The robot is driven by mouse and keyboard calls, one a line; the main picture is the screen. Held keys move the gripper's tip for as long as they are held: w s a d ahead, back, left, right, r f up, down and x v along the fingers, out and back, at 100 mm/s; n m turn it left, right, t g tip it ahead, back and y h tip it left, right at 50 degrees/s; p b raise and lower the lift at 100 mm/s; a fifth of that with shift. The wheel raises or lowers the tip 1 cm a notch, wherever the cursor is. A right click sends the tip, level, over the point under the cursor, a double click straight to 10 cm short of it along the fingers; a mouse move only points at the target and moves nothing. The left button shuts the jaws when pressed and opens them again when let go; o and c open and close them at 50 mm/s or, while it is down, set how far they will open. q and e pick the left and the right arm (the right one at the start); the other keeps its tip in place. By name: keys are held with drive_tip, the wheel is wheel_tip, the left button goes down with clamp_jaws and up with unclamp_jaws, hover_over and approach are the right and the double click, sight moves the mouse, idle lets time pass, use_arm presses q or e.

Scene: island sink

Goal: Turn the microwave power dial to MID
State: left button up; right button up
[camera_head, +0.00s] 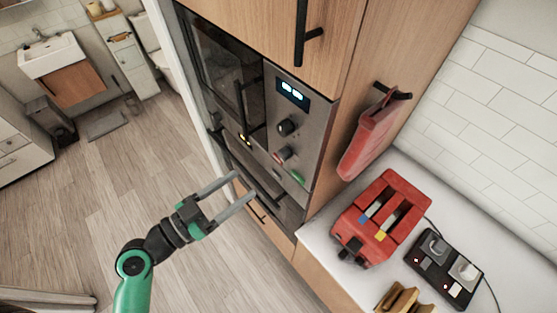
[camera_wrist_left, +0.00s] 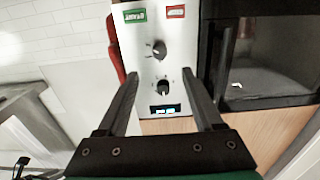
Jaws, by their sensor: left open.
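The microwave (camera_head: 232,75) is built into a wooden cabinet, with a steel control panel (camera_head: 311,134) on its right. The panel has a lit display (camera_head: 293,90), an upper black dial (camera_head: 286,127) and a lower dial (camera_head: 281,155). In the left wrist view, upside down, the dial nearer the display (camera_wrist_left: 163,88) and the other dial (camera_wrist_left: 157,49) both show; their markings are too small to read. My left gripper (camera_head: 245,187) is open and empty, in front of the panel and apart from it. Its fingers (camera_wrist_left: 160,75) frame the dials in the wrist view. My right gripper is not visible.
Green (camera_wrist_left: 134,16) and red (camera_wrist_left: 175,12) buttons sit beyond the dials. A red cloth (camera_head: 370,135) hangs on the cabinet's side. A red toaster (camera_head: 405,200) stands on the white counter at right. The floor at left is open.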

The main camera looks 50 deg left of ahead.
sight(280, 158)
use_arm(q)
drive_tip(key=w+p, duration=0.2)
drive_tip(key=w, duration=0.3)
drive_tip(key=w+p, duration=0.1)
drive_tip(key=w, duration=0.5)
drive_tip(key=shift+d+r+p, duration=0.2)
drive_tip(key=shift+p, duration=0.2)
drive_tip(key=shift+w+f, duration=0.1)
drive_tip(key=shift+w, duration=0.3)
clamp_jaws()
